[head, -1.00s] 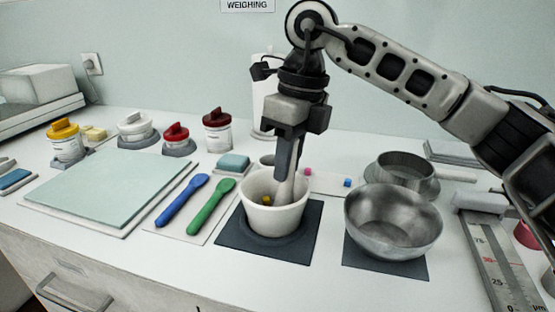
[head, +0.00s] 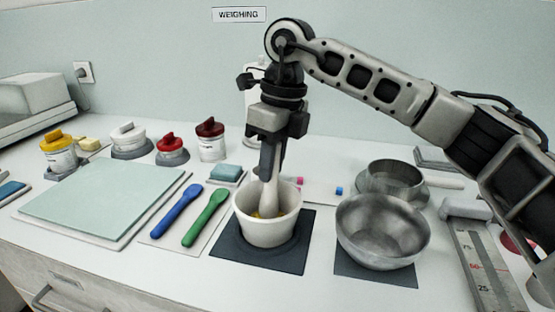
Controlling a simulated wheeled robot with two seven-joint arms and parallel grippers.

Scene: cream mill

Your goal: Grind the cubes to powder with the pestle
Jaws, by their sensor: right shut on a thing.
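My right gripper (head: 271,165) is shut on the pestle (head: 270,198), whose lower end is inside the white mortar (head: 268,232). The mortar stands upright on a dark square mat (head: 237,252). A little yellow material (head: 256,214) shows in the mortar beside the pestle; whether it is a cube or powder I cannot tell. A pink cube (head: 299,181) and a blue cube (head: 339,190) sit on a pale strip behind the mortar. The mortar's floor is mostly hidden by its wall and the pestle. My left gripper is not in view.
A metal bowl (head: 384,232) stands right of the mortar, with a sieve (head: 396,180) behind it. Blue (head: 176,213) and green (head: 205,219) spatulas lie to the left, next to a pale green board (head: 105,197). Several lidded jars line the back.

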